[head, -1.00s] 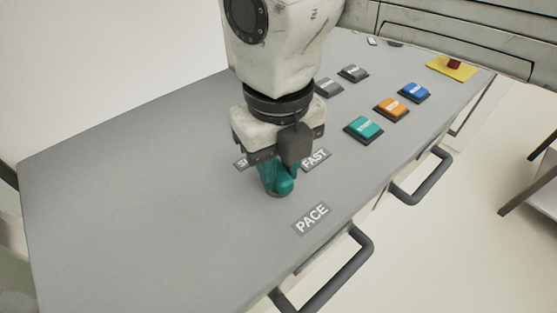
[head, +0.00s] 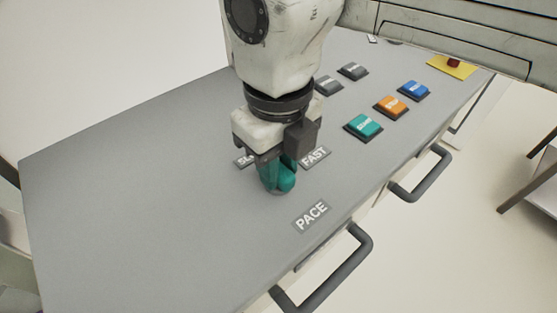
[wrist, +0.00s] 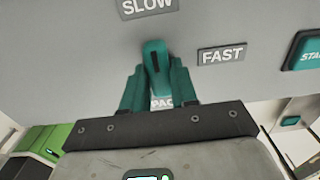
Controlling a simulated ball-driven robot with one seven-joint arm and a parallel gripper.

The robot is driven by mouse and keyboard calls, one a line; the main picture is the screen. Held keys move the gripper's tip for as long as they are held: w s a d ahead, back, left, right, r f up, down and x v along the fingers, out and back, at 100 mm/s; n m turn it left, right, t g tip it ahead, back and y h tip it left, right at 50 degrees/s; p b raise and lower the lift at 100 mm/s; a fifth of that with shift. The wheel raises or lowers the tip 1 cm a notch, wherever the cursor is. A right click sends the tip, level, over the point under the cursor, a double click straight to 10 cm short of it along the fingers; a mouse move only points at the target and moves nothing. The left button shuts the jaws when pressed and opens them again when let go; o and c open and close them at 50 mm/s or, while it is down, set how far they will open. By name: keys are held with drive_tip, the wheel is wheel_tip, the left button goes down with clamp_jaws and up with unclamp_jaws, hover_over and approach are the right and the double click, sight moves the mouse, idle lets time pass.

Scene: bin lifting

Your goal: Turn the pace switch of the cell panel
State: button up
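The pace switch is a teal lever knob on the grey panel top. In the wrist view the pace switch (wrist: 154,60) stands between my fingers, its far end toward the SLOW label (wrist: 148,6). The FAST label (wrist: 222,55) is to its right, and the PACE label (wrist: 161,103) shows partly between the fingers. My gripper (wrist: 158,76) has teal fingers closed in on both sides of the knob. In the head view my gripper (head: 275,178) points down at the switch and hides most of it. The PACE label (head: 311,215) lies in front.
Teal (head: 363,126), orange (head: 391,106) and blue (head: 414,91) buttons lie to the right, with grey buttons (head: 352,72) behind. A red button on a yellow plate (head: 452,67) is farther off. Dark handles (head: 420,180) jut from the front. The panel's left part is bare.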

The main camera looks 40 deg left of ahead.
drive_tip(key=o, duration=0.4)
drive_tip(key=shift+r, duration=0.1)
wheel_tip(320, 180, up, 11)
drive_tip(key=shift+f, duration=0.2)
idle(0.6)
